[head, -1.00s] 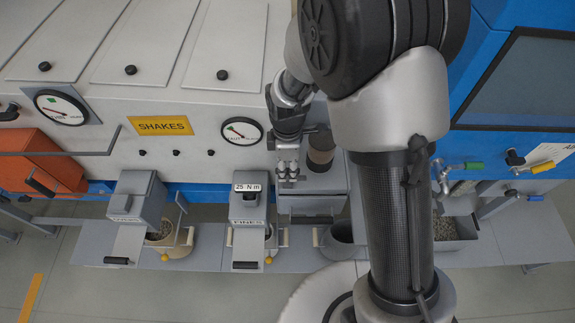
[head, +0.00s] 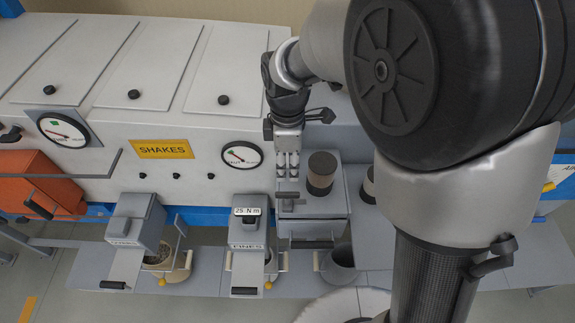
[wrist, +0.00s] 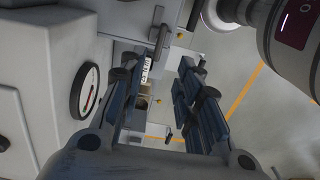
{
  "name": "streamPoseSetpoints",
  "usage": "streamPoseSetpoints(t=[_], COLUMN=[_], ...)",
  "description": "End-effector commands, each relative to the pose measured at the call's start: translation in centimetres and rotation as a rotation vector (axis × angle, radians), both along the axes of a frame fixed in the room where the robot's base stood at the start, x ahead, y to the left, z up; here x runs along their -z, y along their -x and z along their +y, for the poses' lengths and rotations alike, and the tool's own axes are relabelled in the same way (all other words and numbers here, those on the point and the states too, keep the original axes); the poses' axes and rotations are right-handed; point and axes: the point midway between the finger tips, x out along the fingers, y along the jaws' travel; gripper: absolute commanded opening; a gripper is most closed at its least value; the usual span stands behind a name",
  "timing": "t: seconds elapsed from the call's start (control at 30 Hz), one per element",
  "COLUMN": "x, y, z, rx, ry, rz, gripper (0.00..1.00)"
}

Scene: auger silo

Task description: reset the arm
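My gripper (head: 287,165) points downward in front of the machine's front panel, right of the round gauge (head: 241,155) and left of a dark-topped cylinder (head: 321,172). In the wrist view my gripper (wrist: 158,82) shows its two dark fingers spread apart with nothing between them. My arm reaches in from the right of the head view, with its large dark elbow joint high and close to the camera. The grey link below it hides much of the right side.
The white machine with a yellow SHAKES sign (head: 161,149) stands behind my gripper. Below are a FINES chute (head: 247,232) with a 25 N m label, a second chute (head: 134,222) and a dark round container (head: 340,265). An orange box (head: 38,185) is at left.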

Motion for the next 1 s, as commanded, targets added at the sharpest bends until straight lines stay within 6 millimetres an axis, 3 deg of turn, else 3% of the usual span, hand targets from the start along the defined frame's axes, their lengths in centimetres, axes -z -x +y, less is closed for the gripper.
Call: streamPoseSetpoints(t=[0.37,0.53,0.77,1.0], x=[0.0,-0.4,-0.4,2.7], y=[0.1,1.4,6.9,13.9], z=[-0.1,-2.0,-6.8,-10.7], rx=[0.009,0.167,0.643,1.146], ry=[-0.001,-0.017,-0.085,-0.199], rz=[-0.003,-0.048,-0.16,-0.263], gripper=[0.31,0.31,0.31,0.31])
